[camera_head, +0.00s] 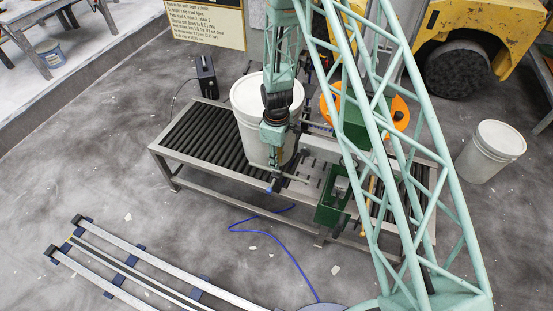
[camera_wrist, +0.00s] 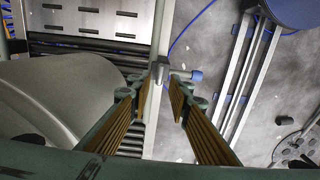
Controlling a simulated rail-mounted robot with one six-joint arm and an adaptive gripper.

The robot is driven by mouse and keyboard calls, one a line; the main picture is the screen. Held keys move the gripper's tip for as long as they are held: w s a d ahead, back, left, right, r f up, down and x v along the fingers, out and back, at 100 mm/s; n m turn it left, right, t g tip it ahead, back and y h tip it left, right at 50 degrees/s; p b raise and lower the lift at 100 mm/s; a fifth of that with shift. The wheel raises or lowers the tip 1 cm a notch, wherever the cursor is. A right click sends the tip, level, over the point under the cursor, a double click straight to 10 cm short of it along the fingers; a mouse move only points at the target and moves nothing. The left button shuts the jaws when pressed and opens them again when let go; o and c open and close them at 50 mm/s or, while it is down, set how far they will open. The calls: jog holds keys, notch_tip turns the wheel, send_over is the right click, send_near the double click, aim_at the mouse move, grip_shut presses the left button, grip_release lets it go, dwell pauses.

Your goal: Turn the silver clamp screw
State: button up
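The silver clamp screw (camera_wrist: 161,70) shows in the wrist view as a metal head with a short bar pointing right to a blue end (camera_wrist: 196,76). My gripper (camera_wrist: 161,94) is open, with one ribbed finger on each side of the screw head. The left finger looks very close to the head; I cannot tell whether they touch. In the head view my gripper (camera_head: 276,172) hangs at the near side of the white pail (camera_head: 250,105), which stands upright on the roller conveyor (camera_head: 197,135). There my wrist and gripper largely hide the screw.
A green box (camera_head: 333,201) hangs at the conveyor's front side. An orange round part (camera_head: 399,112) sits behind it. Another white pail (camera_head: 490,150) stands on the floor at right. A blue hose (camera_head: 262,232) and floor rails (camera_head: 150,275) lie in front; floor between is mostly clear.

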jog(key=shift+f+b, duration=1.35)
jog(key=shift+f, duration=1.4)
jog(key=c, duration=0.5)
